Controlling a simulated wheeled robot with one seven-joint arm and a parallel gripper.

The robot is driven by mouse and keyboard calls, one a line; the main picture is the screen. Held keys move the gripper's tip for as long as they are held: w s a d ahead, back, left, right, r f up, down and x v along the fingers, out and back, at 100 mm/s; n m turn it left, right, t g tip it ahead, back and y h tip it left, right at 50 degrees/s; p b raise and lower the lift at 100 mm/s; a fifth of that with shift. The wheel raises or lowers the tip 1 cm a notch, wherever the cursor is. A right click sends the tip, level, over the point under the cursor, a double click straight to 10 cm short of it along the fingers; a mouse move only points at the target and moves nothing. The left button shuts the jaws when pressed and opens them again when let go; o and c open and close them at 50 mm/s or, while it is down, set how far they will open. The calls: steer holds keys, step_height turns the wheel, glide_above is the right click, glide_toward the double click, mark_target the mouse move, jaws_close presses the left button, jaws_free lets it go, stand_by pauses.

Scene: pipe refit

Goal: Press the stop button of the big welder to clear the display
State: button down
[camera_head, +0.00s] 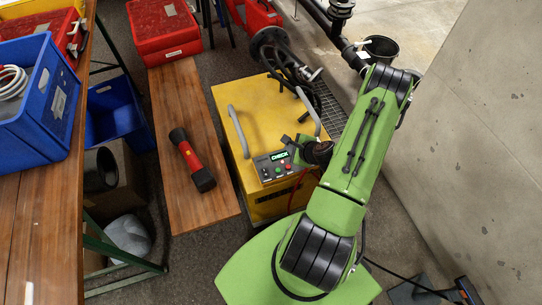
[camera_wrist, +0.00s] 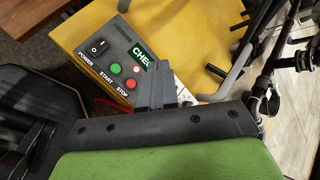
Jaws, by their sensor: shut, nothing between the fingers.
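The big yellow welder (camera_head: 232,117) stands on the floor, with a dark control panel (camera_head: 267,172) at its front corner. Its display (camera_head: 280,156) is lit green and reads "CHECK"; the wrist view shows part of it (camera_wrist: 140,54). In the wrist view the panel carries a black power switch (camera_wrist: 97,46), a green start button (camera_wrist: 115,68) and a red stop button (camera_wrist: 130,84). My gripper (camera_wrist: 158,68) is shut and empty. Its fingertips appear just right of the stop button and cover part of the display. I cannot tell whether they touch the panel.
Grey handles (camera_head: 238,130) rise from the welder's top. A wooden bench (camera_head: 165,120) with a red-and-black torch-like tool (camera_head: 192,160) stands at left. A concrete wall (camera_head: 470,140) bounds the right side. Dark pipes and hoses (camera_head: 285,60) lie behind the welder.

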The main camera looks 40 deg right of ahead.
mark_target(288, 167)
steer(key=shift+s+d+f+m, duration=0.1)
steer(key=shift+s+f+m, duration=0.05)
steer(key=shift+f+m, duration=0.55)
step_height(288, 167, down, 9)
steer(key=b, duration=0.7)
steer(key=shift+r, duration=0.15)
stand_by(1.2)
steer(key=shift+f+b, duration=0.4)
steer(key=shift+f, duration=0.05)
steer(key=shift+f+b, duration=0.4)
steer(key=shift+f, duration=0.05)
stand_by(0.4)
steer(key=shift+r, duration=0.15)
steer(key=shift+r+p, duration=0.75)
steer(key=shift+r, duration=0.05)
